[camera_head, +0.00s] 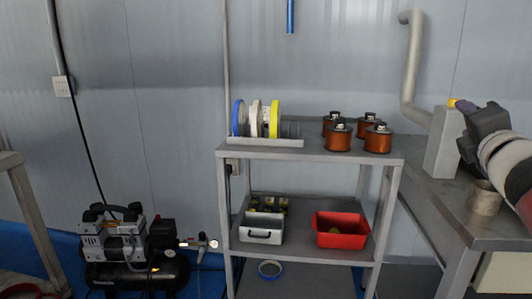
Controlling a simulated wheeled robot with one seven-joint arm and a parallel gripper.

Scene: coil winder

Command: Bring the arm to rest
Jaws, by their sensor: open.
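My arm comes in from the right edge, with a pale grey link and a bit of orange below it. My gripper (468,128) is the dark part at its end, in front of the grey metal bench at the right. It is open, and I see nothing held in it. Its fingers are small and dark, so their exact shape is hard to make out. It appears close to an upright grey box (442,145) on the bench; I cannot tell whether they touch.
A grey shelf rack (228,153) stands in the middle, with several copper coils (338,138) and upright spools (254,118) on top. Lower down are a red bin (341,242) and a grey bin (262,236). A compressor (130,250) stands left. The bench (440,205) carries a short cylinder (485,199).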

